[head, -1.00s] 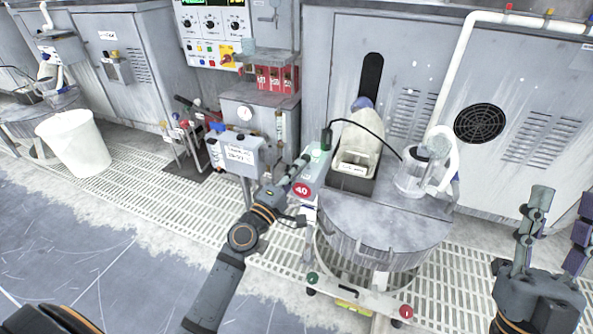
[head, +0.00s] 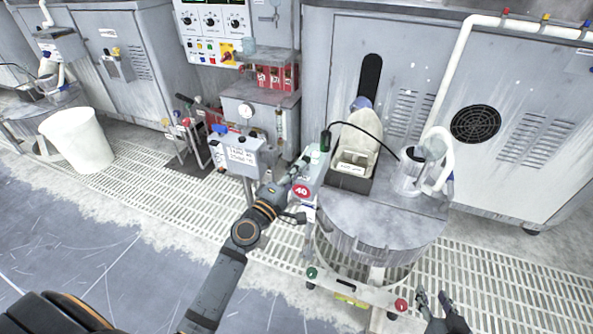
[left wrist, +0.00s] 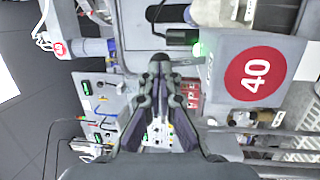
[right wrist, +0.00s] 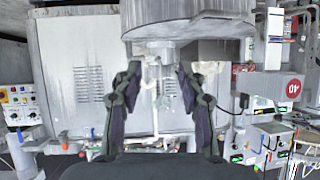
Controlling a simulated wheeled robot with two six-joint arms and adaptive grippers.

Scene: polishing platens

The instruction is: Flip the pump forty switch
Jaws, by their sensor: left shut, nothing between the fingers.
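The pump forty box (head: 310,176) is a pale grey-green housing with a red round "40" label (head: 302,191), beside the drum-shaped platen stand. The label is large in the left wrist view (left wrist: 255,76) and shows at the right edge of the right wrist view (right wrist: 293,88). A green light (left wrist: 198,49) glows at the box's near side. I cannot make out the switch lever itself. My left gripper (head: 300,166) is shut and empty, its tips right by the box; they also show in the left wrist view (left wrist: 160,66). My right gripper (head: 432,298) is open and empty, low and right of the stand.
The round platen stand (head: 385,225) has a black tray (head: 350,182) and a metal cup (head: 410,165) on top. A labelled grey box (head: 240,155) stands left of my left gripper. A white bin (head: 78,140) is farther left. The grated floor is open in front.

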